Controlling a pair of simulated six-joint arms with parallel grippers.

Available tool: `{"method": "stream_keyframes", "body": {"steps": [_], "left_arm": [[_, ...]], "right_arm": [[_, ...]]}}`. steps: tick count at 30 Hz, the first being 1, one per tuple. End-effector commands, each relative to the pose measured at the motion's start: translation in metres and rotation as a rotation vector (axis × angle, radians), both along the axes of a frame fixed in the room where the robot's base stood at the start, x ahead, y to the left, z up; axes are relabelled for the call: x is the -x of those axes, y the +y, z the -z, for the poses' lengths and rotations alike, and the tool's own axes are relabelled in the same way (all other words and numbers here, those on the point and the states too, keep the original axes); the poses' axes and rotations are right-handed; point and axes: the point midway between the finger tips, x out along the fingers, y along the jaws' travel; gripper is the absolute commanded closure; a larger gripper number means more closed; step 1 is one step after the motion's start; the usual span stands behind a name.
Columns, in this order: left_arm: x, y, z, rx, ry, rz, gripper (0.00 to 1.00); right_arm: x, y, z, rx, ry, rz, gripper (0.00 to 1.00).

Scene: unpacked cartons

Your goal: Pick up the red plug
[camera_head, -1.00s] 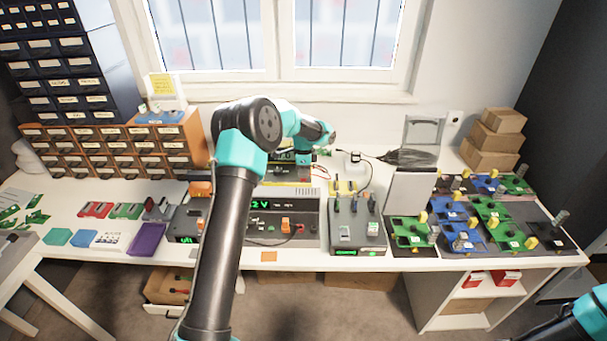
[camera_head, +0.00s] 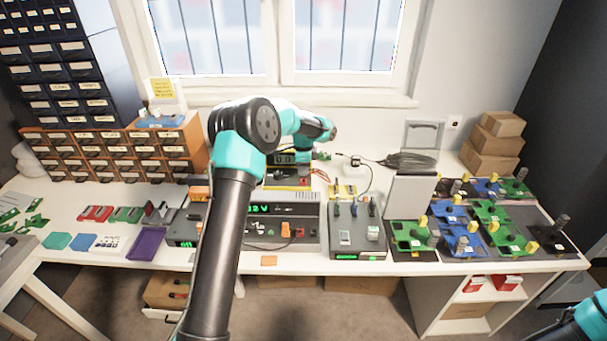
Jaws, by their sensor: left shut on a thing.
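My left arm crosses the middle of the view, and its wrist hangs over the back of the bench. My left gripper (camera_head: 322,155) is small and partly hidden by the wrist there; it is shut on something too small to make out. A small red piece (camera_head: 299,232), possibly the red plug, shows at the front of the grey power unit (camera_head: 308,208) beside an orange switch. The unit's green display reads 12V. Of my right arm only a link shows in the bottom right corner; its gripper is out of view.
A grey box with levers (camera_head: 357,239) stands right of the power unit. Green and blue boards (camera_head: 460,240) with yellow knobs fill the right side. Thin red leads (camera_head: 320,174) and a black cable lie at the back.

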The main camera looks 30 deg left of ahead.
Motion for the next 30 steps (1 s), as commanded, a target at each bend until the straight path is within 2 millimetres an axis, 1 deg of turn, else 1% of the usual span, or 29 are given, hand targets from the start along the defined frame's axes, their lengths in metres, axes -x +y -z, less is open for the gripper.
{"method": "stream_keyframes", "body": {"steps": [1,2,8,11,24,30], "left_arm": [[0.000,0.000,-0.007,0.000,-0.001,0.000,1.00],[0.001,-0.001,-0.008,0.000,0.001,0.001,1.00],[0.018,-0.012,-0.009,0.000,0.001,0.001,1.00],[0.030,-0.019,-0.011,0.000,0.001,0.002,1.00],[0.103,-0.064,-0.019,0.000,0.001,0.002,1.00],[0.127,-0.078,-0.021,0.000,0.001,0.001,1.00]], "right_arm": [[0.000,0.000,0.000,0.000,0.000,0.000,0.57],[0.000,0.000,0.000,0.000,0.000,0.000,0.57],[0.000,0.000,0.000,0.000,0.000,0.000,0.57],[0.000,0.000,0.000,0.000,0.000,0.000,0.57],[0.000,0.000,0.000,0.000,0.000,0.000,0.57],[0.000,0.000,0.000,0.000,0.000,0.000,0.57]]}}
